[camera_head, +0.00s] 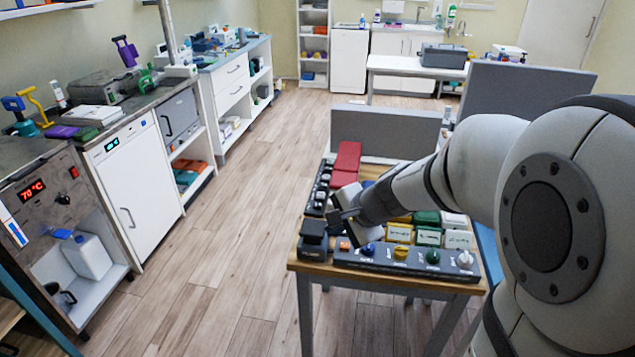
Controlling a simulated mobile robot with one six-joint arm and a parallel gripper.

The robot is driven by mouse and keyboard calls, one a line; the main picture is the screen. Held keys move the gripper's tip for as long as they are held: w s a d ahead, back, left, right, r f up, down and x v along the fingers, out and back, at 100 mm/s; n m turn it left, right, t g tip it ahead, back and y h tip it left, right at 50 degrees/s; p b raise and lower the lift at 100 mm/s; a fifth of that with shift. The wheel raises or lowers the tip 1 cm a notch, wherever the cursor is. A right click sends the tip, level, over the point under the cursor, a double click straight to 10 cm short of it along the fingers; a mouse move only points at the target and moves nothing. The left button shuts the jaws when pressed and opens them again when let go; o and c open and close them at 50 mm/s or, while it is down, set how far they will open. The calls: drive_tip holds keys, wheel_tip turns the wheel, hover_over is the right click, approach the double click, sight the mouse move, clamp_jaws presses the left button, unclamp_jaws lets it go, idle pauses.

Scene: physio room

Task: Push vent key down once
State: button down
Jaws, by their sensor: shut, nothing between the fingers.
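My gripper (338,218) is shut and empty. It is low over the front left part of a wooden-topped table (450,287), right by a small black box (313,236) at the table's front left corner. I cannot tell whether it touches the box. A dark panel (381,260) along the front edge carries a blue, a yellow, a green and a white knob, with a small orange part (344,244) near its left end. No label for the vent key is readable from here, so I cannot tell which part it is.
A dark strip with several grey knobs (320,189) and a red pad (347,158) lie behind the gripper. Yellow, green and white boxes (428,236) stand to its right. A grey partition (385,130) is behind the table. The floor to the left is clear.

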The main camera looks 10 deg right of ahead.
sight(348, 247)
drive_tip(key=w+d+f+m+t, duration=0.1)
drive_tip(key=w+d+f+m, duration=0.1)
drive_tip(key=w+m, duration=0.3)
drive_tip(key=w+d+f+m+t+h, duration=0.1)
drive_tip(key=w+d+f+m, duration=0.1)
drive_tip(key=w+m, duration=0.3)
drive_tip(key=shift+d+t, duration=0.3)
drive_tip(key=shift+d, duration=0.55)
drive_tip(key=shift+f, duration=0.1)
wheel_tip(348, 247, down, 9)
drive_tip(key=b, duration=0.8)
idle(0.7)
drive_tip(key=shift+s+f+b, duration=0.1)
drive_tip(key=shift+f+b, duration=0.15)
drive_tip(key=shift+b, duration=0.25)
drive_tip(key=shift+f+b, duration=0.5)
drive_tip(key=shift+b, duration=0.1)
idle(0.5)
drive_tip(key=shift+r, duration=0.1)
drive_tip(key=shift+r+p, duration=0.75)
drive_tip(key=shift+r, duration=0.05)
